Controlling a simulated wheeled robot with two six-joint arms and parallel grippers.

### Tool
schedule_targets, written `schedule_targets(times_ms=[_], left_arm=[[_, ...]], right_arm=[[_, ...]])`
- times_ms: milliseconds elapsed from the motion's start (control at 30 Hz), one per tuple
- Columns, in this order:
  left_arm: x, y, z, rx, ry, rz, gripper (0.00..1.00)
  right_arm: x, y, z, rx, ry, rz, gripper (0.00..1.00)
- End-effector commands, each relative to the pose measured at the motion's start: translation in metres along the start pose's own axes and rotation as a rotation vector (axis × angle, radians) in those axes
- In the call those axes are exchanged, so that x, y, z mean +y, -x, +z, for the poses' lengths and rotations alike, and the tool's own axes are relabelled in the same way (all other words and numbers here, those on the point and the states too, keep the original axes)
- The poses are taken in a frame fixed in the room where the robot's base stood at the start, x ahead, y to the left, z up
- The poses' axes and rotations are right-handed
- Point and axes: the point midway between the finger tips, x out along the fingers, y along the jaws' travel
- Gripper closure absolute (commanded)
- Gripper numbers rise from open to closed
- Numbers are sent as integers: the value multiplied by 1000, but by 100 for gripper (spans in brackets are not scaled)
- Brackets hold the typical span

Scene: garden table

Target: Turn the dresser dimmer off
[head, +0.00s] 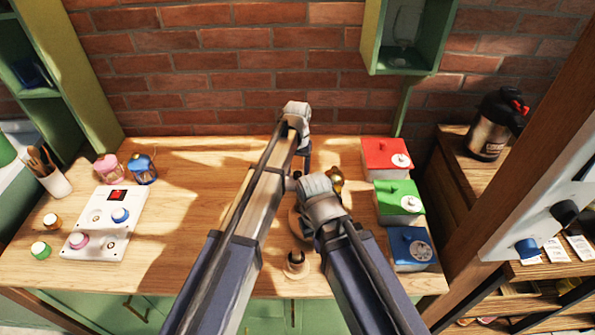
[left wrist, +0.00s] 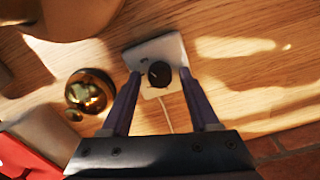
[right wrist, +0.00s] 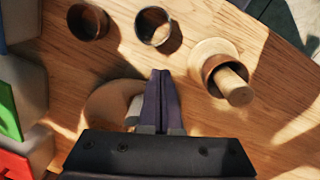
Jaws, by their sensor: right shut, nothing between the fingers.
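The dimmer (left wrist: 142,57) is a pale square plate with a round black knob (left wrist: 159,74) and a cord on the tabletop. In the left wrist view, my left gripper (left wrist: 161,76) is open, its fingertips on either side of the knob. I cannot tell whether they touch it. In the head view my left gripper (head: 306,157) points down near the back of the table, and the dimmer is hidden there. My right gripper (right wrist: 161,73) is shut and empty, above the table beside a round wooden piece (right wrist: 104,106).
A shiny brass object (left wrist: 90,91) stands close beside the dimmer. Red (head: 386,157), green (head: 398,201) and blue (head: 411,248) boxes line the right side. A white knob panel (head: 106,218) lies at the left. Wooden tabletop (head: 185,200) left of my arms is mostly clear.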

Motion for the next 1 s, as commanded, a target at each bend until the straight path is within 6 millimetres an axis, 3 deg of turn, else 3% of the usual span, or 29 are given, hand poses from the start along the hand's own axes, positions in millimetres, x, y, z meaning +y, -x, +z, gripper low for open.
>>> schedule_targets(times_ms=[67, 500, 1000], left_arm=[[0, 0, 0, 0, 0, 0, 49], [0, 0, 0, 0, 0, 0, 98], [0, 0, 0, 0, 62, 0, 100]], right_arm=[[0, 0, 0, 0, 0, 0, 100], [0, 0, 0, 0, 0, 0, 100], [0, 0, 0, 0, 0, 0, 100]])
